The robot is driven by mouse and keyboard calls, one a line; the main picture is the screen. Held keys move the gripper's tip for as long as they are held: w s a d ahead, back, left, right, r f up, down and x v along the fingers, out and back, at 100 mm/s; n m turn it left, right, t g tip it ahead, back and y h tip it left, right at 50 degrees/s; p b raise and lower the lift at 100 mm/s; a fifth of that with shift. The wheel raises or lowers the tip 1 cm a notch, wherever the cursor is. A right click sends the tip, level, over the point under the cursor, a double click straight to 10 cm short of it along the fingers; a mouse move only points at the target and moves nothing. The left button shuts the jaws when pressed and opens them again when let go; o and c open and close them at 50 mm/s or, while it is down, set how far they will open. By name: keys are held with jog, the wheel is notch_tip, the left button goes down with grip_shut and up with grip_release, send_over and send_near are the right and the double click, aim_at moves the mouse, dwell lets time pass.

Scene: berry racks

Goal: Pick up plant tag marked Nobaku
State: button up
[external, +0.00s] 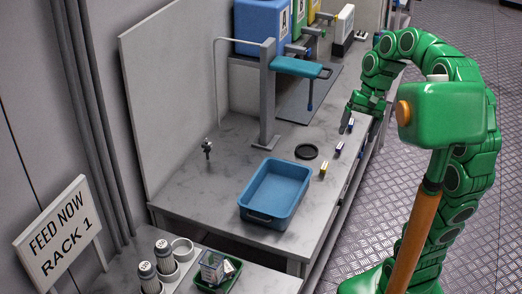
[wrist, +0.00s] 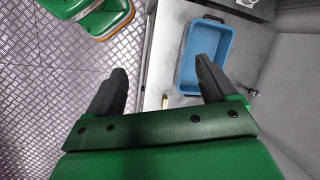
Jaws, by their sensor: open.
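Several small tags stand in a row along the worktop's front edge: a yellow one (external: 323,168), a blue-and-white one (external: 338,149) and another bluish one (external: 350,125). Their lettering is too small to read, so I cannot tell which is marked Nobaku. My gripper (external: 352,112) is over the worktop's front edge, close to the farthest of these tags. In the wrist view my gripper (wrist: 160,70) has its two dark fingers wide apart with nothing held between them. A small yellowish tag (wrist: 165,101) shows between the fingers, beyond them on the worktop.
A blue tub (external: 258,215) and a black disc (external: 306,151) are on the worktop near the tags. A grey stand with a teal arm (external: 298,67) rises behind. Coloured dispensers (external: 264,25) stand farther back. A small dark fitting (external: 207,148) is at left. The floor alongside is clear.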

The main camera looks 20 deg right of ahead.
jog(key=w+d+r+m+t+y, duration=0.1)
jog(key=w+m+y, duration=0.15)
jog(key=w, duration=0.55)
jog(key=w+d+r+m+y, duration=0.1)
jog(key=w+r+m, duration=0.15)
jog(key=w, duration=0.45)
jog(key=m+t+y, duration=0.3)
jog(key=m+t, duration=0.6)
jog(key=m, duration=0.7)
send_over(356, 121)
jog(key=s+d, duration=0.3)
jog(key=d, duration=0.2)
notch_tip(356, 121, down, 8)
notch_tip(356, 121, down, 29)
jog(key=shift+s+a+r, duration=0.1)
jog(key=shift+s+a, duration=0.05)
jog(key=shift+x, duration=3.95)
jog(key=shift+s+a+r, duration=0.1)
jog(key=shift+s+r, duration=0.05)
jog(key=c, duration=1)
jog(key=shift+c, duration=0.2)
